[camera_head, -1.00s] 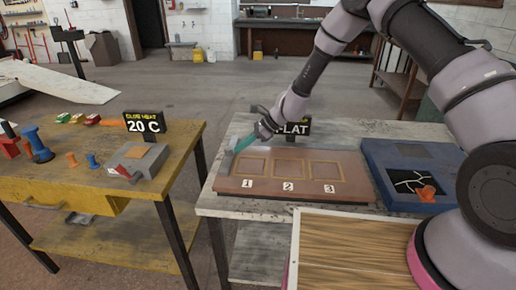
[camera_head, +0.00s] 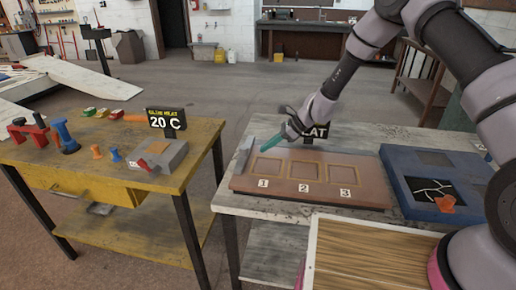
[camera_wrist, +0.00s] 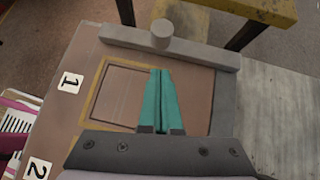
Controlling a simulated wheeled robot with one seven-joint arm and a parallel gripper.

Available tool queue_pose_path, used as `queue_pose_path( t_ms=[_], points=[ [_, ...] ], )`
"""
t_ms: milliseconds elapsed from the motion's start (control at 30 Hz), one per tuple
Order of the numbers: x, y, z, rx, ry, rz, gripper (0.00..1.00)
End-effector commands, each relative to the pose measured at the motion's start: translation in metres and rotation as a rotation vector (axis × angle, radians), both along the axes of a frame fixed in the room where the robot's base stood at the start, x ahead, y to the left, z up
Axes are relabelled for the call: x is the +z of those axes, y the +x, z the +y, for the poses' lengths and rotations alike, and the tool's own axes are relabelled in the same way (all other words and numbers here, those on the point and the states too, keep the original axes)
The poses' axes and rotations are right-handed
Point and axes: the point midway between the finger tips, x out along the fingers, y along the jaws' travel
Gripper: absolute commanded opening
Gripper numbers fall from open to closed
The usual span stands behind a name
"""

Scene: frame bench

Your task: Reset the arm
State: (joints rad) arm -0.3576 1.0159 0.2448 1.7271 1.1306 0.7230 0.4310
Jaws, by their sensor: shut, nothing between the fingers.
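My gripper (camera_head: 269,146) is above the far left part of the brown board with numbered frames (camera_head: 248,184). Its teal fingers are together and hold nothing. In the wrist view my gripper (camera_wrist: 160,75) is pointed toward a grey bar with a round knob (camera_wrist: 170,45) at the board's edge, beside the frame labelled 1 (camera_wrist: 100,100). The grey bar also shows at the board's left end in the head view (camera_head: 243,156). The frames 1, 2 and 3 look empty.
A blue tray (camera_head: 398,170) with a dark cracked-pattern panel and an orange piece (camera_head: 445,203) is at right. A sign (camera_head: 315,132) stands behind the board. Floor lies between benches.

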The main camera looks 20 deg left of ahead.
Motion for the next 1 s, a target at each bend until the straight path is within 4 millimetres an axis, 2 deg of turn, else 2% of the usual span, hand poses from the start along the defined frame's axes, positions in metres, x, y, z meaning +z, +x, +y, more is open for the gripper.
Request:
queue_pose_path(
  t_ms=[100, 300, 567, 667, 767, 1000],
  points=[
    [0.023, 0.006, -0.023, -0.002, 0.0, -0.004, 0.0],
    [0.05, 0.013, -0.053, -0.003, -0.001, -0.003, 0.0],
    [0.069, 0.018, -0.073, 0.002, -0.004, -0.01, 0.0],
    [0.089, 0.021, -0.083, 0.022, -0.009, -0.052, 0.0],
    [0.125, 0.022, -0.102, 0.068, -0.025, -0.14, 0.0],
    [0.23, 0.008, -0.17, 0.212, -0.109, -0.411, 0.0]
  ],
)
